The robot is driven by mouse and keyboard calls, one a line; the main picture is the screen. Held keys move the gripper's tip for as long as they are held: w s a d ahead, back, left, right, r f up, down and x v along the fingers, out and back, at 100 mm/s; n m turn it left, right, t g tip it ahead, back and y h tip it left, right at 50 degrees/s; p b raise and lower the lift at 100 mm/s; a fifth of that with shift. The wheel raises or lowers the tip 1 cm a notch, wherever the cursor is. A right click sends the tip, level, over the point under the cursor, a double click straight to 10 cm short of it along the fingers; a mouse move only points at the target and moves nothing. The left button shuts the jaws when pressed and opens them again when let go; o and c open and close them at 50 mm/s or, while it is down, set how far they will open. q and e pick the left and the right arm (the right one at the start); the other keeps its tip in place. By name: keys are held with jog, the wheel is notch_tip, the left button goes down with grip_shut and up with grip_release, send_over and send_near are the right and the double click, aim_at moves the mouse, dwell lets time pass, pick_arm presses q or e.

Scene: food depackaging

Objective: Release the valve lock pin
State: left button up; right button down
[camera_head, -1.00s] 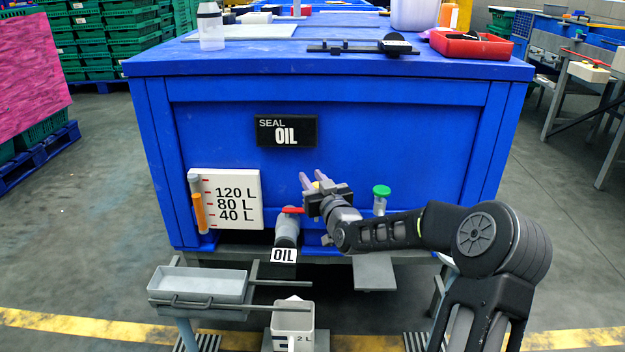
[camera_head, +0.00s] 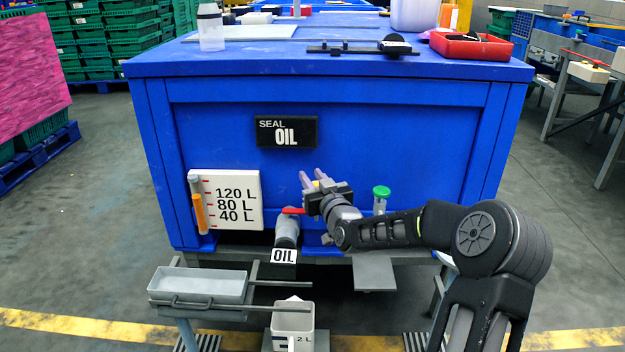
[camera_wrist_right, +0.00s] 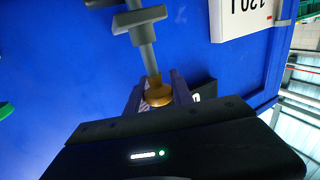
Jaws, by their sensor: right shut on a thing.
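The oil valve is a grey pipe (camera_head: 287,228) with a red handle (camera_head: 292,210), low on the front of the blue tank (camera_head: 400,140). My right gripper (camera_head: 313,180) is just to the right of and above the red handle, at the tank front. In the right wrist view, the fingers of my right gripper (camera_wrist_right: 158,90) are shut around a brass-coloured knob (camera_wrist_right: 158,97), which appears to be the lock pin. A grey rod (camera_wrist_right: 145,45) with cross pieces lies in line with the knob. In the head view the gripper mostly hides the pin. My left gripper is not in view.
A grey tray (camera_head: 200,284) stands at the left. A level gauge (camera_head: 230,200) is left of the valve.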

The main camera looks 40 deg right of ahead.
notch_tip(320, 180, up, 3)
jog(key=shift+r+p, duration=0.1)
jog(key=shift+p, duration=0.3)
jog(key=c, duration=1.1)
grip_release()
jog(key=shift+s, duration=0.1)
jog(key=p+v, duration=0.1)
jog(key=v, duration=0.6)
jog(key=shift+s+a+p, duration=0.1)
jog(key=shift+s+p, duration=0.2)
jog(key=shift+p, duration=0.05)
